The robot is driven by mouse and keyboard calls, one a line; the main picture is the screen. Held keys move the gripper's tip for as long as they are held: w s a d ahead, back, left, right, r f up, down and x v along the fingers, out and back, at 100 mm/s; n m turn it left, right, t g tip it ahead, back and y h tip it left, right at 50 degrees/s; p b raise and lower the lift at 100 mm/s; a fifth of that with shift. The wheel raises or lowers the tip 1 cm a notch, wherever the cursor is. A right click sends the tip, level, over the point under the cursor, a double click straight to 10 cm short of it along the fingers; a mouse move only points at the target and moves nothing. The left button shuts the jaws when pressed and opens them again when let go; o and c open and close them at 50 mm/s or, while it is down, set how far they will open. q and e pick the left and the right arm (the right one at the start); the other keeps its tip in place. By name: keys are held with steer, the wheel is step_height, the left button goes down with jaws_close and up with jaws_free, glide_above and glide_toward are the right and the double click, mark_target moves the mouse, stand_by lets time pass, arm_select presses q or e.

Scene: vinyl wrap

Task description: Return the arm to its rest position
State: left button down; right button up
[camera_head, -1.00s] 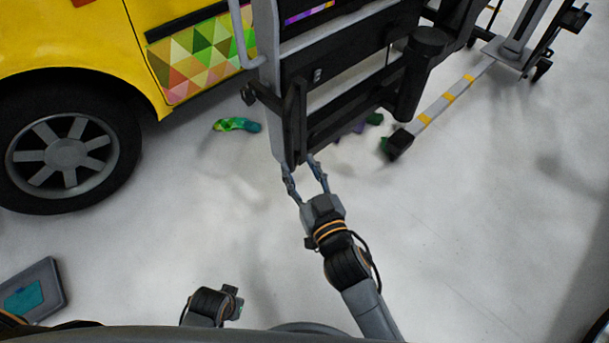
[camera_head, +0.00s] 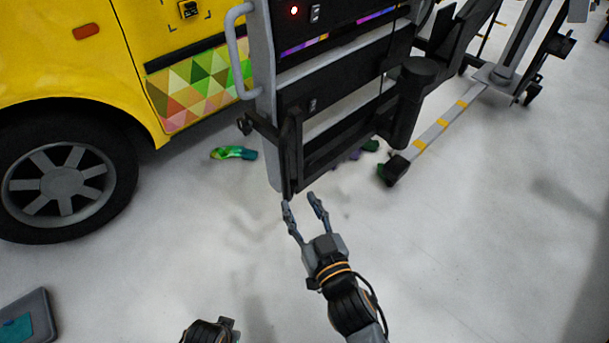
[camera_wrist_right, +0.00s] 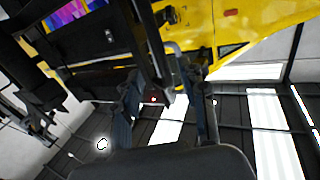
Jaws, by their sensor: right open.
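My right gripper (camera_head: 299,200) is in the lower middle of the head view, with its two fingers apart and nothing between them. Its tips point up the picture, just below the lower corner of a black and grey wheeled machine (camera_head: 335,150). I cannot tell whether they touch it. In the right wrist view the open fingers (camera_wrist_right: 165,78) show with the machine's frame and the yellow van (camera_wrist_right: 240,22) beyond. My left gripper is not in view; only a dark arm part of mine shows at the bottom edge.
The yellow van (camera_head: 60,50) with a triangle-patterned wrap (camera_head: 200,85) stands at left. A crumpled colourful scrap (camera_head: 234,153) lies on the floor. The machine's striped leg (camera_head: 440,125) reaches right. A grey tray (camera_head: 40,308) is at lower left. The floor (camera_head: 470,250) at right is clear.

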steer(key=s+d+f+m+g+h, duration=0.1)
steer(key=d+f+g+h, duration=0.2)
steer(key=d+f, duration=0.45)
steer(key=s+d+f+m+g+h, duration=0.1)
steer(key=s+d+f+g+h, duration=0.2)
steer(key=f, duration=0.8)
steer(key=s+d+f+m+g+h, duration=0.15)
steer(key=s+d+f+g, duration=0.25)
steer(key=s+d+f, duration=0.45)
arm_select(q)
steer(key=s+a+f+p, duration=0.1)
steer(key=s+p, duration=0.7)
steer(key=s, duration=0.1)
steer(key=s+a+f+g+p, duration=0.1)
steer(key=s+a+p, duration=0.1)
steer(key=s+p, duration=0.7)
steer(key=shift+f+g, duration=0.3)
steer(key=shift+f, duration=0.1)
arm_select(e)
steer(key=s+d+f+g, duration=0.1)
steer(key=s+d+f, duration=0.1)
steer(key=s, duration=0.6)
steer(key=s+d+f+g, duration=0.2)
steer(key=s+d+f, duration=0.1)
steer(key=s, duration=0.5)
steer(key=s+d+f+g, duration=0.2)
steer(key=s+d+f, duration=0.1)
steer(key=s, duration=0.6)
steer(key=shift+f+h, duration=0.35)
steer(key=shift+f, duration=0.2)
